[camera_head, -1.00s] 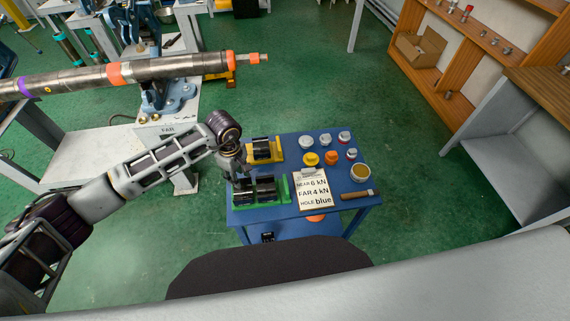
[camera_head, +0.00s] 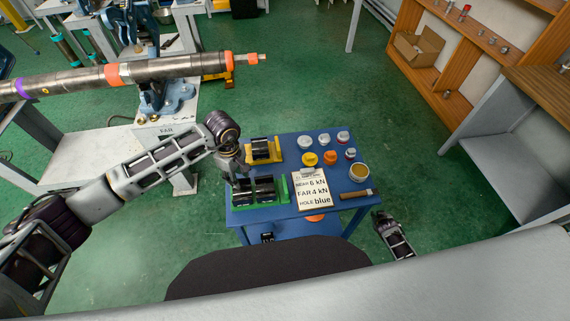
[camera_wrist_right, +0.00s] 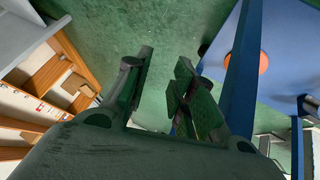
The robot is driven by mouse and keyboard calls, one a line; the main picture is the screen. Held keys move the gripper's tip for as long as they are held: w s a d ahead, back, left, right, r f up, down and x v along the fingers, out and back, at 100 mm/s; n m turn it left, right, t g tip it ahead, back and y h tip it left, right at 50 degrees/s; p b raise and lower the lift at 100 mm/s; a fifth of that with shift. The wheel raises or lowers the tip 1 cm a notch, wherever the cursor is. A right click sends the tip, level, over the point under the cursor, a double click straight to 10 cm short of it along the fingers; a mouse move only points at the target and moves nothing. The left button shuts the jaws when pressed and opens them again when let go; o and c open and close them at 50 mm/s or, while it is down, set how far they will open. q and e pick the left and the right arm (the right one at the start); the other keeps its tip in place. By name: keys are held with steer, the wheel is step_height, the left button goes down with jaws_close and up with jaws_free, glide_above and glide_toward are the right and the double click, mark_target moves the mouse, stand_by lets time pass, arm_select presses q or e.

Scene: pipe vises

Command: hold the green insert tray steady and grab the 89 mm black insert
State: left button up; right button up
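The green insert tray (camera_head: 284,191) sits on the near left of the blue table, with several black inserts (camera_head: 264,188) in it. I cannot tell which insert is 89 mm. My left gripper (camera_head: 234,178) is at the tray's left edge, pointing down; its fingertips are too small and partly hidden to tell whether they grip the rim. My right gripper (camera_head: 379,216) is low, off the table's near right corner, apart from the tray. In the right wrist view the right gripper (camera_wrist_right: 163,60) has its fingers spread, with nothing between them.
A yellow tray (camera_head: 278,154) with black inserts stands behind the green one. A note card (camera_head: 312,190), a wooden-handled tool (camera_head: 356,194), an open tin (camera_head: 359,172) and several lidded jars (camera_head: 330,157) fill the right side of the blue table (camera_head: 275,220). A long pipe (camera_head: 150,70) spans the upper left.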

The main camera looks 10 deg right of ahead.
steer(key=w+d+r+m+t+h, duration=0.1)
steer(key=w+d+r, duration=0.3)
steer(key=w+r, duration=0.4)
steer(key=w+d+r+m+t+h, duration=0.1)
steer(key=w+d+r, duration=0.3)
steer(key=w+r, duration=0.45)
steer(key=w+a+r+m, duration=0.1)
steer(key=w+a+r, duration=0.2)
steer(key=r, duration=0.3)
steer(key=w+a+r+m, duration=0.1)
steer(key=w+a+r, duration=0.1)
steer(key=w+r, duration=0.25)
steer(key=a+r+g+y, duration=0.1)
steer(key=a+r+y, duration=0.2)
steer(key=a, duration=1.1)
steer(key=a+r+g+y, duration=0.2)
steer(key=a+r, duration=0.1)
steer(key=a, duration=1.1)
steer(key=s+a+r+n+g, duration=0.2)
steer(key=s+a, duration=0.5)
steer(key=a, duration=0.1)
steer(key=s+a+r+n+g+y, duration=0.1)
steer(key=s+a+r+n+g, duration=0.1)
steer(key=s+a, duration=0.5)
steer(key=shift+a+r+n+g, duration=0.3)
steer(key=shift+a+r+g, duration=0.2)
steer(key=shift+a+g, duration=0.55)
